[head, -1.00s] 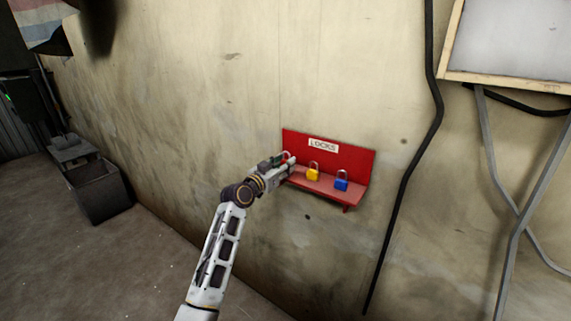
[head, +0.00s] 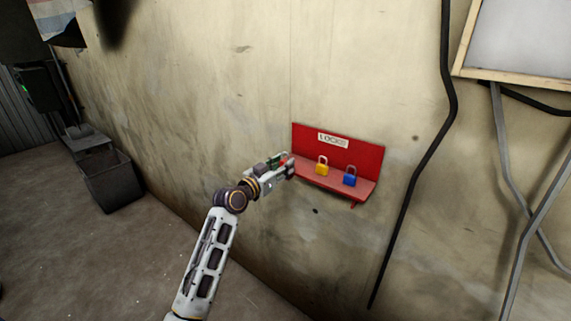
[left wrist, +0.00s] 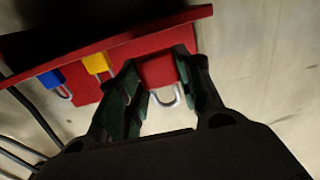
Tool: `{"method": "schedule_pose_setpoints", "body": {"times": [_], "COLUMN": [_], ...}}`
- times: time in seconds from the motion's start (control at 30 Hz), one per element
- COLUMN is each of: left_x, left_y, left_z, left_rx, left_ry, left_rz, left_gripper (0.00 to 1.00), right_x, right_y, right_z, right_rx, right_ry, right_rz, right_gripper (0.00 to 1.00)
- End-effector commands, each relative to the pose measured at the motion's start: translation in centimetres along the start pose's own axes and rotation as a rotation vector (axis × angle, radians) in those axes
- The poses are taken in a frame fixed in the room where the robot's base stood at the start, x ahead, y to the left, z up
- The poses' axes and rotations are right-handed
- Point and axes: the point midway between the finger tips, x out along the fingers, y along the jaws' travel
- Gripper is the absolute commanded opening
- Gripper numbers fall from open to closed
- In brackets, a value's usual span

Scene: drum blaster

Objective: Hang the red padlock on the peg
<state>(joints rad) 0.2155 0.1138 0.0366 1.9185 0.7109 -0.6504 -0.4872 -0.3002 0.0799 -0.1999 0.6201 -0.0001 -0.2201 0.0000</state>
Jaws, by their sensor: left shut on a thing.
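My left gripper (head: 287,166) is at the left end of the red shelf marked LOCKS (head: 362,158). It is shut on the red padlock, of which only a small red part (head: 284,161) shows in the head view. In the left wrist view the padlock's red body (left wrist: 157,72) sits between the two dark fingers (left wrist: 160,80), with its silver shackle toward the palm. The red shelf edge (left wrist: 110,42) shows beyond it. No peg can be made out. My right gripper is not in view.
A yellow padlock (head: 322,168) and a blue padlock (head: 350,179) stand on the shelf, right of my gripper. A black cable (head: 428,146) runs down the wall farther right. A dark bin (head: 108,180) stands on the floor at left. The wall between is bare.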

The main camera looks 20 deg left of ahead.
Motion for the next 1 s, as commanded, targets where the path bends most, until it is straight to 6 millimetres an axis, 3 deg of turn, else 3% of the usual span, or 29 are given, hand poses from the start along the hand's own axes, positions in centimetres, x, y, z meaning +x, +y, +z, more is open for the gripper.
{"method": "schedule_pose_setpoints", "body": {"times": [0.7,1.0], "left_x": [-4.3,-4.9], "left_y": [0.0,0.0], "left_z": [0.0,0.0], "left_rx": [0.002,0.001], "left_ry": [0.000,0.000], "left_rz": [-0.001,0.000], "left_gripper": [0.16,0.16], "right_x": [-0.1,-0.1], "right_y": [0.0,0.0], "right_z": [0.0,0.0], "right_rx": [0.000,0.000], "right_ry": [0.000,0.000], "right_rz": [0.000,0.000], "right_gripper": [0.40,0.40]}}
